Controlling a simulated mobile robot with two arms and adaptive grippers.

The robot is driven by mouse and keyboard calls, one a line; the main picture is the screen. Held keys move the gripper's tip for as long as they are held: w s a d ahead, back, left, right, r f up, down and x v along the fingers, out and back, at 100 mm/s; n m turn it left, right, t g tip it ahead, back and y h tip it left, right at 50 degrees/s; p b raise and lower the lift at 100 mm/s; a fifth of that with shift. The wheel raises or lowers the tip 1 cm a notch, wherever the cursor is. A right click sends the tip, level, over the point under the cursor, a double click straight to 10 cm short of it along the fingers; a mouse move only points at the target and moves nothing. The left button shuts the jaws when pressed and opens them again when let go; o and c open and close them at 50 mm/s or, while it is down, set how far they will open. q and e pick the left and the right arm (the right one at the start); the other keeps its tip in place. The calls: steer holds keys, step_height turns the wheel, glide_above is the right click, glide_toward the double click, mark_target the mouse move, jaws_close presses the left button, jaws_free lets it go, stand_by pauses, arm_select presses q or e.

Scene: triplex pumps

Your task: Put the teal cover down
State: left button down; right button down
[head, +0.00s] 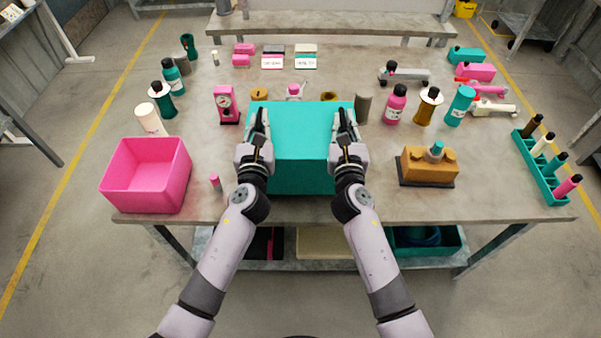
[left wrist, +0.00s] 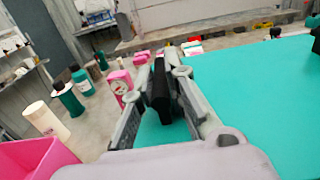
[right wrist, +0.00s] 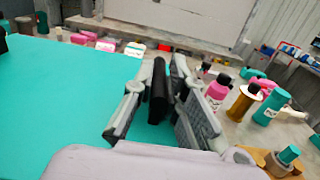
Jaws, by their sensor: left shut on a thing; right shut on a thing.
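The teal cover (head: 300,150) is a large box-like cover at the front middle of the table, between my two grippers. Its flat top fills much of the left wrist view (left wrist: 245,105) and the right wrist view (right wrist: 60,95). My left gripper (head: 262,122) is shut on the cover's left side, at a black part in the left wrist view. My right gripper (head: 345,122) is shut on its right side, at a similar black part in the right wrist view. What is under the cover is hidden, and I cannot tell whether its lower edge touches the table.
A pink bin (head: 146,178) stands at the table's front left. A brown pump body (head: 428,166) is right of the cover. A teal rack (head: 541,165) with bottles is at the far right. Several bottles, a pink gauge (head: 226,103) and small boxes stand behind. A small pink-capped item (head: 215,182) is near my left arm.

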arm_select(q)
steer(key=shift+w+a, duration=0.1)
arm_select(e)
steer(key=shift+w, duration=0.1)
arm_select(q)
steer(key=shift+f, duration=0.2)
arm_select(e)
steer(key=shift+f, duration=0.15)
